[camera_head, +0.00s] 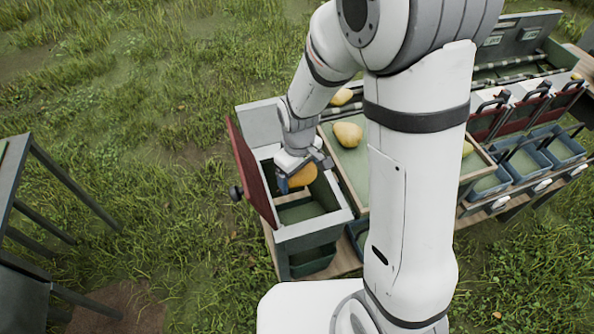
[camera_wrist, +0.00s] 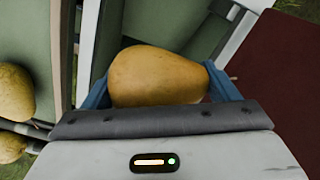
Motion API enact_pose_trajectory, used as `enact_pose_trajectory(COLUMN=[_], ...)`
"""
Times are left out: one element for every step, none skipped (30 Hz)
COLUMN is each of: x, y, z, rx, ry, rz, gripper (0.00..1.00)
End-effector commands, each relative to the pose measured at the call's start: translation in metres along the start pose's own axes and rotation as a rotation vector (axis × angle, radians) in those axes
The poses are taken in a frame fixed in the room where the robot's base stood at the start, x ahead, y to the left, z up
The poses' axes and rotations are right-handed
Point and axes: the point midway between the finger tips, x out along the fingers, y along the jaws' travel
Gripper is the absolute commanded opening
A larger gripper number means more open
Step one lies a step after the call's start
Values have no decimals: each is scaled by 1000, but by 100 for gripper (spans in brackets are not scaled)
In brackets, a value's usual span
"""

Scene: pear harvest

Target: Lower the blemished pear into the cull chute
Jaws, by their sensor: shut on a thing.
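My gripper (camera_head: 297,184) is shut on a yellow-orange pear (camera_head: 303,175). In the wrist view the pear (camera_wrist: 155,76) lies sideways between the two blue fingers of my gripper (camera_wrist: 165,90). No blemish shows on the side facing the wrist camera. The cull chute (camera_head: 330,222) is a grey box with a green inside, at the left end of the bench. Its dark red lid (camera_head: 250,172) stands open on the left side. My gripper and the pear are over the box's opening, near its far part; how deep they are is hard to tell.
Right of the chute is a green-lined tray (camera_head: 352,165) with a loose pear (camera_head: 348,135) in it. Another pear (camera_head: 341,97) lies behind. Several blue bins (camera_head: 562,150) line the right side. Grass lies left of the chute. My arm hides the bench's middle.

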Motion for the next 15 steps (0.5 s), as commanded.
enact_pose_trajectory(x=[10,13,17,20,23,27,30,33,37,40,42,46,48,50,53], y=[0,0,0,0,0,0,0,0,0,0,0,0,0,0,0], z=[0,0,0,0,0,0,0,0,0,0,0,0,0,0,0], rx=[0,0,0,0,0,-1,-1,-1,-1,-1,-1,-1,-1,-1,-1], ry=[1,1,1,1,1,1,1,1,1,0,0,0,0,0,0], rz=[0,0,0,0,0,0,0,0,0,0,0,0,0,0,0], gripper=[51,51,51,51,51,51,51,51,51,51,51,51,51,51,51])
